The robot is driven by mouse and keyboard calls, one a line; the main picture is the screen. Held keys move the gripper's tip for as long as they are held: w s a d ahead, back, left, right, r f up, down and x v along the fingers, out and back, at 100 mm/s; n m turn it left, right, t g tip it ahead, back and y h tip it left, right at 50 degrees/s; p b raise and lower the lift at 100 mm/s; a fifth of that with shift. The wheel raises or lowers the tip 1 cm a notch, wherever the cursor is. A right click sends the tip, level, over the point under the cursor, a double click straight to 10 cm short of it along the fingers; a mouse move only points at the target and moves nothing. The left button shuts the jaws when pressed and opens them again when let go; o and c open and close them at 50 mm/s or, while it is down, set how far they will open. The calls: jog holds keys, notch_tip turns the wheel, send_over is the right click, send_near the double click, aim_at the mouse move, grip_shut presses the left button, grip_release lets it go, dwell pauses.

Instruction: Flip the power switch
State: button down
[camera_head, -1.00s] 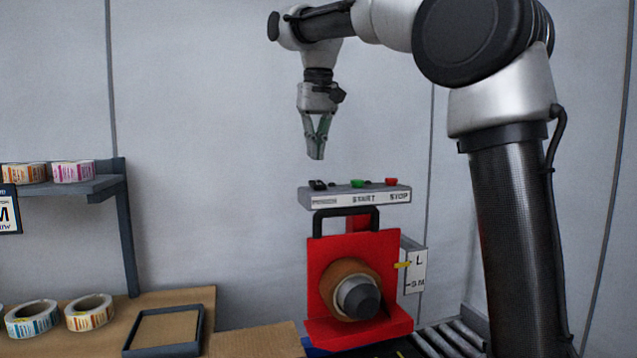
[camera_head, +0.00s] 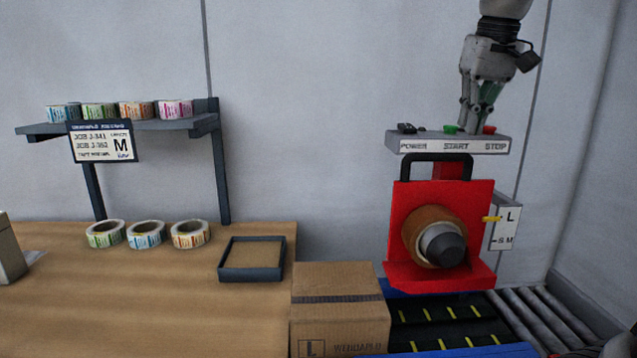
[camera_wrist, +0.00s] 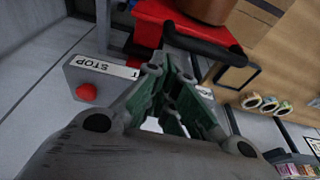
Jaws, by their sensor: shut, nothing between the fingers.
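The power switch (camera_head: 407,128) is a small black rocker at the left end of the grey control panel (camera_head: 448,145), above the printed word POWER. A green START button (camera_head: 451,129) and a red STOP button (camera_head: 489,130) share the panel top. My gripper (camera_head: 473,128) points down at the panel, between START and STOP in the picture, right of the switch. Its fingers are shut with nothing held; contact with the panel cannot be told. In the wrist view the fingers (camera_wrist: 170,76) cover the panel's middle, and the STOP button (camera_wrist: 87,91) shows at left. The switch is hidden there.
Below the panel stands a red machine (camera_head: 478,200) with a black handle (camera_head: 436,158) and brown roll (camera_head: 428,232). A cardboard box (camera_head: 340,312) and roller conveyor (camera_head: 545,318) lie below. Label rolls (camera_head: 146,234) and an empty tray (camera_head: 252,273) are left.

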jog(key=s+d+f, duration=0.3)
jog(key=s+f, duration=0.5)
jog(key=s+d+f+t, duration=0.1)
jog(key=s+d+f, duration=0.2)
jog(key=s+f, duration=0.5)
jog(key=shift+s+f+t, duration=0.3)
jog(key=shift+f, duration=0.5)
notch_tip(320, 180, up, 32)
jog(key=f+m+g, duration=0.1)
jog(key=m+g, duration=0.2)
jog(key=m, duration=1.5)
send_over(407, 128)
jog(key=d, duration=0.2)
jog(key=shift+w+r, duration=0.25)
jog(key=shift+w, duration=0.15)
jog(key=f, duration=0.4)
jog(key=w+f, duration=0.1)
jog(key=f, duration=0.9)
jog(key=shift+w, duration=0.35)
